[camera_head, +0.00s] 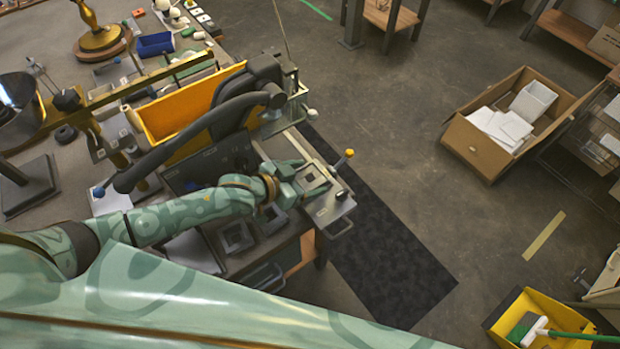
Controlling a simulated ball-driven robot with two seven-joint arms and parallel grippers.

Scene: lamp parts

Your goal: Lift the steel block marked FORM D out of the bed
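My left gripper (291,183), on the green patterned arm from the left, is at the press bed (335,212) at the bench's right end. A small grey steel block (313,178) with a square recess sits on the bed, right at the fingertips. The fingers look spread to either side of its near edge; whether they touch or grip it is too small to tell. Its marking cannot be read, so I cannot confirm that it is FORM D. My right gripper is not in view.
Similar square-recessed blocks (236,237) lie on the bench left of the bed. A dark curved press arm (205,125) and yellow bin (185,108) stand close behind my arm. A yellow-knobbed lever (345,158) is just right of the block. Dark floor matting (385,255) lies beyond.

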